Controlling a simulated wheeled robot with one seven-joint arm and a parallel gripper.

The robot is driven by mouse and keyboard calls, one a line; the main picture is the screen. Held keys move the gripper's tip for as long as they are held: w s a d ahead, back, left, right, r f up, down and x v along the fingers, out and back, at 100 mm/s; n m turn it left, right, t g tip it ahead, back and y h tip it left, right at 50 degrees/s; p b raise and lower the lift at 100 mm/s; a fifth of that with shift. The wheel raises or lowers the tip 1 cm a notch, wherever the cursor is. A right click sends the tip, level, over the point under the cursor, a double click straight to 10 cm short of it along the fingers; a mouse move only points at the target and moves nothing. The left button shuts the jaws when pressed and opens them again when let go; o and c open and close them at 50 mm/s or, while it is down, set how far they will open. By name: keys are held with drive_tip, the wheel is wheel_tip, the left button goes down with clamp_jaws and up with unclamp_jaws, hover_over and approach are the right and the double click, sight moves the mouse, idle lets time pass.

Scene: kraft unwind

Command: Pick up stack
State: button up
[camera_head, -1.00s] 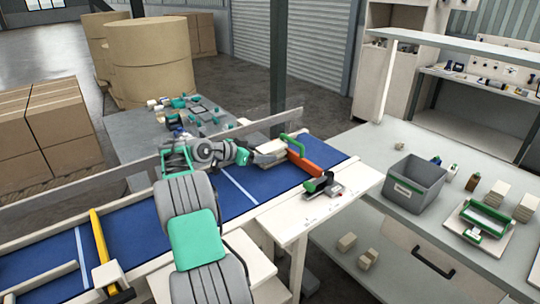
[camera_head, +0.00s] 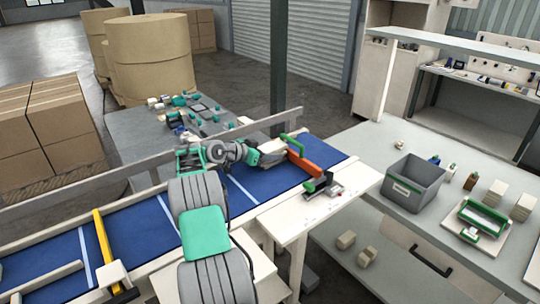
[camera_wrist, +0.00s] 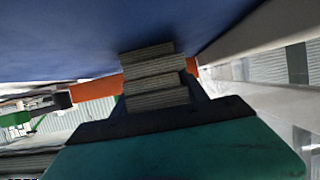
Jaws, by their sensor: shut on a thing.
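The stack (camera_wrist: 155,78) is several flat, pale grey-brown pieces, one on another, seen close up in the wrist view. My gripper (camera_wrist: 158,98) is shut on it, with dark fingers at its sides. In the head view my gripper (camera_head: 256,157) is over the far part of the blue belt, just left of the orange bar. The pale stack (camera_head: 272,147) shows at its tip, partly hidden by the gripper. I cannot tell whether the stack touches the belt.
The orange bar (camera_head: 303,161) with a green handle crosses the blue belt (camera_head: 275,183) close to my gripper. A pale rail (camera_head: 90,183) runs along the belt's far side. A grey bin (camera_head: 413,186) stands on the right-hand table. A yellow bar (camera_head: 103,247) crosses the belt at left.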

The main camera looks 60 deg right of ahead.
drive_tip(key=c, duration=0.6)
